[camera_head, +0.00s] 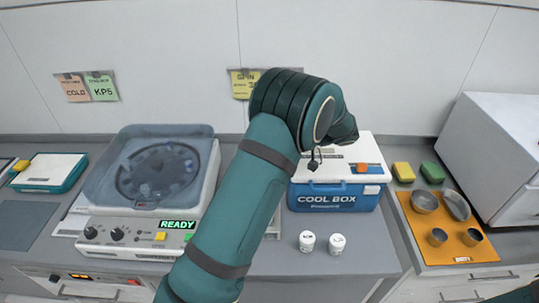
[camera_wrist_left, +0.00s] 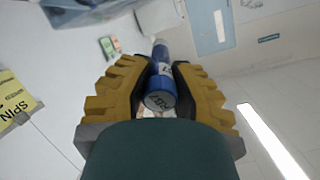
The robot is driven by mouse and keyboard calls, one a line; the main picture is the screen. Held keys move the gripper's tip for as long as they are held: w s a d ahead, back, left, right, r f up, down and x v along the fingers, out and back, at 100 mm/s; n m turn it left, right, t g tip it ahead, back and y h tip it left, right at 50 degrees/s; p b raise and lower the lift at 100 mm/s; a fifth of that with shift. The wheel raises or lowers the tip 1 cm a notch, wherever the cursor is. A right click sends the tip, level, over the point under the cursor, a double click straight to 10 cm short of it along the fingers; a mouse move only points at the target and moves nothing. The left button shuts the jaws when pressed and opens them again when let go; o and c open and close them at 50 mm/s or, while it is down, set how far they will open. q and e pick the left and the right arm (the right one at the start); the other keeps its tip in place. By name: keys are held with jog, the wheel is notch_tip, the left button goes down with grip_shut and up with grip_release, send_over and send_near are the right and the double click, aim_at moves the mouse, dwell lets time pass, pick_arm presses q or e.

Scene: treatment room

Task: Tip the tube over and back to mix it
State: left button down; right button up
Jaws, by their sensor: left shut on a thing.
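In the left wrist view a blue tube (camera_wrist_left: 161,82) with pale lettering sits between the two yellow ribbed fingers of my left gripper (camera_wrist_left: 158,68). The gripper is shut on it. One round end of the tube faces the camera, and the tube runs away from it between the fingers. In the head view my left arm reaches up across the middle, and its wrist is raised in front of the wall, above the counter. The tube and left fingers are hidden there behind my arm. My right gripper is not in view.
A centrifuge (camera_head: 150,185) reading READY stands left of my arm. A blue cool box (camera_head: 336,196) is just right of it, with two white-topped containers (camera_head: 307,241) (camera_head: 337,243) in front. An orange tray (camera_head: 455,250) with metal bowls and a white cabinet (camera_head: 500,150) are at right.

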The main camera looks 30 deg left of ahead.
pick_arm(q)
jog(key=shift+f+g+y, duration=0.1)
jog(key=shift+g+y, duration=0.6)
jog(key=shift+y, duration=0.2)
jog(key=shift+t+h+b, duration=0.5)
jog(key=shift+h+b, duration=0.3)
jog(key=shift+t+h+b, duration=0.7)
jog(key=shift+t+h, duration=0.1)
jog(key=shift+h, duration=0.4)
jog(key=t+h+b, duration=0.2)
jog(key=h, duration=0.1)
jog(key=shift+a, duration=0.1)
jog(key=t+h+b, duration=0.2)
jog(key=h, duration=0.1)
jog(key=t+h+b, duration=0.1)
jog(key=h, duration=0.2)
jog(key=shift+s+f+t+b, duration=0.1)
jog(key=shift+t+b, duration=0.3)
jog(key=shift+t+h, duration=0.4)
jog(key=shift+h, duration=0.4)
